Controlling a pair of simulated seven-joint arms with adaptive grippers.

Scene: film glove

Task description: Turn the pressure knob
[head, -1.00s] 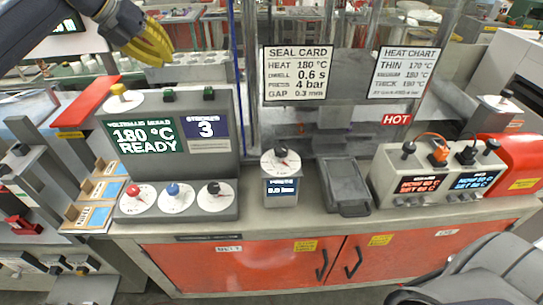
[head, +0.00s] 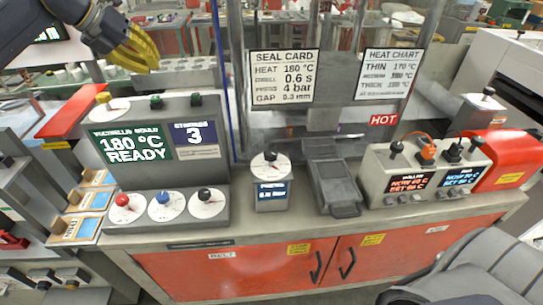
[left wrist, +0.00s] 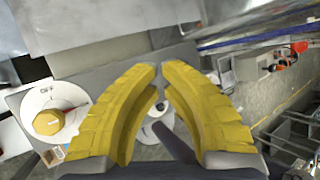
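A white dial with a black knob (head: 270,157) sits on top of a small grey box (head: 272,195) in the middle of the bench. The box has a small blue display whose text is too blurred to read surely; it seems to be the pressure unit. My left gripper (head: 150,58) hangs high at the upper left, well away from this knob and above the left console. In the left wrist view its yellow fingers (left wrist: 161,68) are apart with nothing between them. My right gripper is not in view.
The left console (head: 165,205) carries red, blue and black knobs, with a yellow knob (head: 103,97) on top, also in the left wrist view (left wrist: 48,121). Right of the box are a dark tray (head: 338,185) and a twin-display unit (head: 425,180). Two sign cards stand behind.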

